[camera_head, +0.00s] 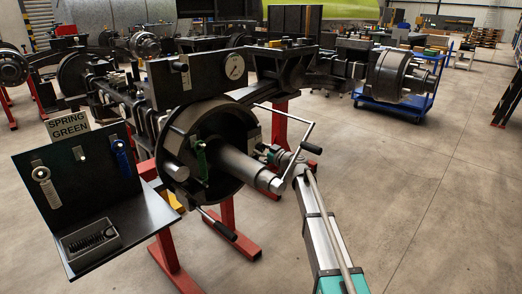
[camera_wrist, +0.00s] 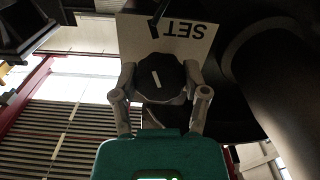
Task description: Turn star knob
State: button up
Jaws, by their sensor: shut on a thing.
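A pale plate (camera_wrist: 190,42) marked SET, upside down in this view, lies behind the knob. In the head view my gripper (camera_head: 268,154) reaches in from the lower right beside the axle's hub drum (camera_head: 182,124). I cannot make out the knob there.
A crank handle (camera_head: 300,143) and the axle spindle (camera_head: 240,165) are close to my gripper. A pressure gauge (camera_head: 234,67) sits above the drum. A tool board (camera_head: 75,175) marked SPRING GREEN stands at left.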

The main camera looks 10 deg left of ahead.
jog(key=shift+w, duration=0.15)
jog(key=o, duration=1.1)
jog(key=shift+o, duration=0.2)
jog(key=v, duration=1.2)
